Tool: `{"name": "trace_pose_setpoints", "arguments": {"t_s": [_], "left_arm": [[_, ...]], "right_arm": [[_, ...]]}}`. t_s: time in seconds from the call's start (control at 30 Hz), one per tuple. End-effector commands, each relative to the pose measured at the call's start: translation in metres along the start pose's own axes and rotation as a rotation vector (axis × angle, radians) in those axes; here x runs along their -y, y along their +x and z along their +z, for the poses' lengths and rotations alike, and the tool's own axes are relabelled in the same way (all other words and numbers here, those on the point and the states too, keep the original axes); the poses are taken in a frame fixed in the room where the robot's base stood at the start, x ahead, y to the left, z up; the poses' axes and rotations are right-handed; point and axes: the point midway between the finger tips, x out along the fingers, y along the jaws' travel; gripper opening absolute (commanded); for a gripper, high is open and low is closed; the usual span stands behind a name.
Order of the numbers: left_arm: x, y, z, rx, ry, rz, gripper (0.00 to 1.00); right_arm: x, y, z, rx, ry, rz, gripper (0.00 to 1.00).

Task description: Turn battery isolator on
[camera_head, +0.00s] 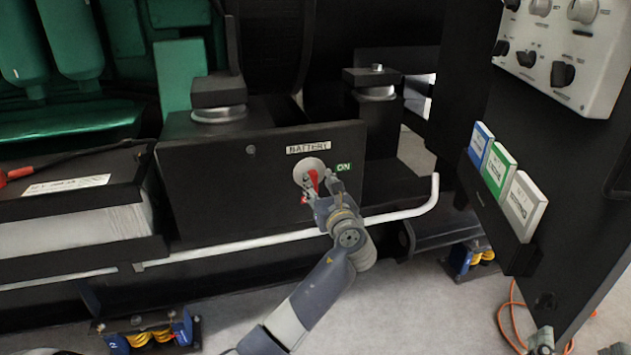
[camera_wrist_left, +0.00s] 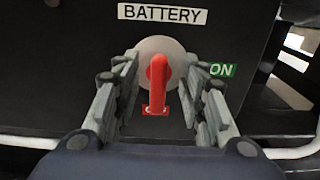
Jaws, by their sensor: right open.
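The battery isolator is a red handle (camera_head: 314,178) on a round pale plate, set in a black panel under a BATTERY label (camera_head: 308,147). In the left wrist view the red handle (camera_wrist_left: 157,85) points down at a red label, partly covered, that seems to read OFF. A green ON label (camera_wrist_left: 222,70) is to the right of the plate. My left gripper (camera_head: 320,186) is at the isolator. Its fingers stand open on either side of the handle, with gaps visible on both sides. My right gripper (camera_head: 574,346) shows only partly at the bottom right edge, away from the isolator.
A pale bar (camera_head: 285,238) runs across below the panel and bends up at its right end. A black battery (camera_head: 75,190) with a red cable stands at left. Grey floor is in front.

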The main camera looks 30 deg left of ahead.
Motion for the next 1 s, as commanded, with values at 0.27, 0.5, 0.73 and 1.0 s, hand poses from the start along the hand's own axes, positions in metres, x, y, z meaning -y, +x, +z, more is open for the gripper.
{"name": "trace_pose_setpoints", "arguments": {"t_s": [0.27,0.5,0.73,1.0], "left_arm": [[0.000,0.026,-0.001,0.000,0.000,0.001,0.38],[0.000,0.035,0.000,-0.001,-0.001,-0.001,0.38],[0.000,0.036,0.000,-0.001,-0.001,-0.001,0.38],[0.000,0.036,0.000,-0.001,-0.001,-0.001,0.00]], "right_arm": [[0.005,-0.003,-0.037,-0.204,0.008,-0.010,0.66],[0.006,-0.007,-0.053,-0.280,0.011,-0.014,0.66],[0.007,-0.007,-0.055,-0.288,0.011,-0.014,0.66],[0.007,-0.007,-0.054,-0.287,0.011,-0.014,0.66]]}}
